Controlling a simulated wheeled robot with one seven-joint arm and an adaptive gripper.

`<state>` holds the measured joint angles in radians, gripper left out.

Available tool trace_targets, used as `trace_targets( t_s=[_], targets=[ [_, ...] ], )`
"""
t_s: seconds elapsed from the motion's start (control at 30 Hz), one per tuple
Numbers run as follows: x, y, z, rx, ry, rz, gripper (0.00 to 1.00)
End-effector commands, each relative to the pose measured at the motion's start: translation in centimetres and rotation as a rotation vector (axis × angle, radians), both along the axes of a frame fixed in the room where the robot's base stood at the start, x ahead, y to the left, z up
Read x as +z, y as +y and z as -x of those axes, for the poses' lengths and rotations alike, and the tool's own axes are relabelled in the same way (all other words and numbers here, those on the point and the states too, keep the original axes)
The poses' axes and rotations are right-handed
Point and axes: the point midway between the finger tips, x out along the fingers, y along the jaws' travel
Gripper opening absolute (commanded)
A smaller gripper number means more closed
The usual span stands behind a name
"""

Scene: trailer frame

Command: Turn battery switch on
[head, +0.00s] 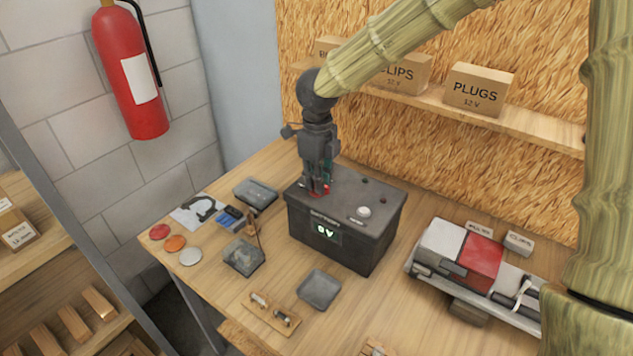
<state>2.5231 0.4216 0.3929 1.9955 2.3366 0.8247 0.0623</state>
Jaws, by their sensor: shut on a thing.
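A dark grey battery box (375,229) stands on the wooden bench, with a small lit display (326,233) on its front that seems to read 0V. My gripper (319,190) points down onto the left part of the box's top. Its fingers are shut on a small red part, which I take to be the battery switch (327,189). The fingers hide most of that part, so its angle cannot be told. A round white knob (364,211) sits on the box's top near the front edge.
On the bench (209,277), small grey trays (319,290) and coloured discs (175,243) lie left and in front of the box. A red and white device (478,262) stands to the right. A shelf with cartons (479,90) runs behind. A fire extinguisher (128,75) hangs at left.

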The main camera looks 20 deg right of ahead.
Motion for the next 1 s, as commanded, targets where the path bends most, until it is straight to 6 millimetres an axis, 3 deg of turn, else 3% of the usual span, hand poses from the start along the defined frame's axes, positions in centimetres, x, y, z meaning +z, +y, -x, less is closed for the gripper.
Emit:
trace_targets(
  t_s=[0.17,0.63,1.0],
  targets=[
    [0.13,-0.10,0.09,-0.025,0.002,0.001,0.00],
    [0.14,-0.14,0.05,-0.419,0.001,0.003,0.00],
    [0.11,-0.13,0.02,-0.458,0.001,0.003,0.00]
  ],
)
